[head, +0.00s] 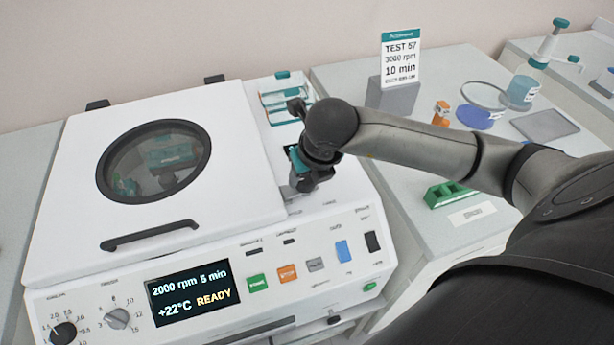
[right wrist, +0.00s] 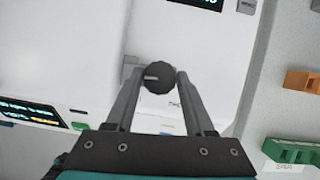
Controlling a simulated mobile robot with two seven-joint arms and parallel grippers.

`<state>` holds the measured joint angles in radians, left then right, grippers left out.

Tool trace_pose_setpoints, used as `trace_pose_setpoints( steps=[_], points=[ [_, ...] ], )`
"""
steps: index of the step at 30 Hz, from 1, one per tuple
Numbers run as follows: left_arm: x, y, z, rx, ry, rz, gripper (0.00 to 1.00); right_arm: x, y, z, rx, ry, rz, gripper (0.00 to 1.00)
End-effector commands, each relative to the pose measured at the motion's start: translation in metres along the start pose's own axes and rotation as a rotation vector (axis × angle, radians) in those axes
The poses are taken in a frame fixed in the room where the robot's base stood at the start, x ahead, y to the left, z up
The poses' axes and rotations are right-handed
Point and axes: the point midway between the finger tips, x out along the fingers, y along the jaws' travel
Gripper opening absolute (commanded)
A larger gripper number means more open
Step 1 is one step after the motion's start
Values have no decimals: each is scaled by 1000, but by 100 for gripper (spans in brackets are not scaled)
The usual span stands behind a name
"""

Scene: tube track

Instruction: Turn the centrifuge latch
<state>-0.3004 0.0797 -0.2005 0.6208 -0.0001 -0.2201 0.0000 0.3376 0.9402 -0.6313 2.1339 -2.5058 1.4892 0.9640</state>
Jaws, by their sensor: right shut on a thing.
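The centrifuge (head: 60,200) is a white machine with a closed lid and a round window (head: 155,162). Its display (head: 192,292) reads 2000 rpm 5 min, +22°C, READY. The latch is a dark round knob (right wrist: 159,79) with a light mark on a grey plate, seen in the right wrist view. My right gripper (head: 298,192) is at the right edge of the lid in the head view. In the right wrist view its two fingers (right wrist: 160,85) are closed on the sides of the knob. In the head view the gripper hides most of the latch. My left gripper is not in view.
A card (head: 400,58) reading TEST 57, 3000 rpm, 10 min stands on a grey block at the back right. An orange holder (head: 440,113), a green rack (head: 449,193) and a blue disc (head: 476,117) lie on the right bench. The lid handle (head: 150,236) is clear.

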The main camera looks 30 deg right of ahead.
Motion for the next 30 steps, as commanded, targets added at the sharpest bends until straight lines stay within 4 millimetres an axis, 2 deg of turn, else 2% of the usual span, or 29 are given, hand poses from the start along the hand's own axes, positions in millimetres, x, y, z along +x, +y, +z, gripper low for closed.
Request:
trace_pose_setpoints(
  steps=[9, 23, 24, 30],
  points=[
    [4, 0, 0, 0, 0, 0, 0, -1, 0, 1, 85, -2, -35, 0],
    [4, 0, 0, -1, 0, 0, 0, -1, 0, 1, 96, -2, -39, 0],
    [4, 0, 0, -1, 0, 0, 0, -1, 0, 1, 95, -2, -39, 57],
    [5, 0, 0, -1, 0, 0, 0, 0, 0, 1, 93, -1, -39, 79]
  ],
)
